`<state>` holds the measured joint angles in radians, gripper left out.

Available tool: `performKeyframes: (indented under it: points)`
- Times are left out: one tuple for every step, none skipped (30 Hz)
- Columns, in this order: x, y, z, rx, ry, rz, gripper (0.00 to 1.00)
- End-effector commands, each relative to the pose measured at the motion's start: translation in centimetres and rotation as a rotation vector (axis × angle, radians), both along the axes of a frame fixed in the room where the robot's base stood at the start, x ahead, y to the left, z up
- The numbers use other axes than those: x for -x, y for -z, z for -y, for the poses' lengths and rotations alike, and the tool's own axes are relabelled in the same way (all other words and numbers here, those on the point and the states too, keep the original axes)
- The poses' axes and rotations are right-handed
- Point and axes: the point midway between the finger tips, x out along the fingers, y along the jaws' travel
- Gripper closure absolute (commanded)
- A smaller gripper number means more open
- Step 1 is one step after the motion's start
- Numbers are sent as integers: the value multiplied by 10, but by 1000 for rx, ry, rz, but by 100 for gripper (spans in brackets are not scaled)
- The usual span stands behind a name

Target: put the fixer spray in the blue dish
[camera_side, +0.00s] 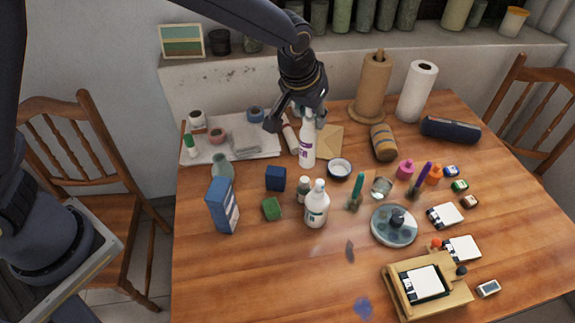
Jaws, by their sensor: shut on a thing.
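A white bottle with a purple label (307,151), which looks like the fixer spray, stands upright under my gripper (305,116). My gripper points down and is shut on the top of this bottle; the fingers partly hide its neck. I cannot tell whether its base touches the table.
A white pump bottle (317,207) and a small grey-capped bottle (304,190) stand in front. The front left of the table (230,275) is clear.

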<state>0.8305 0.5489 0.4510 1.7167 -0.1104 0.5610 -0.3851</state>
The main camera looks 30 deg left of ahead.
Motion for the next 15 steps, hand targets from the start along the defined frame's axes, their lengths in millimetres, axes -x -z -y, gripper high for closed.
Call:
performKeyframes:
  points:
    - [-5, 6, -4, -6, -10, -7, 100]
    - [-9, 8, -4, -6, -13, -8, 100]
    - [-15, 11, -4, -6, -17, -8, 100]
    - [-21, 14, -2, -7, -16, -8, 100]
    - [-28, 18, 0, -7, -17, -8, 100]
    - [-38, 23, 4, -7, -17, -7, 100]
    - [-46, 27, 7, -7, -16, -7, 100]
    - [-54, 30, 9, -8, -15, -7, 100]
    - [-64, 35, 13, -7, -16, -7, 100]
    - [-71, 39, 16, -7, -15, -8, 100]
    - [-78, 42, 18, -7, -16, -7, 100]
    - [-87, 47, 21, -7, -16, -8, 100]
    - [-92, 53, 23, -7, -15, -10, 100]
    - [-97, 60, 24, -8, -15, -10, 100]
    - [-103, 69, 27, -8, -15, -10, 100]
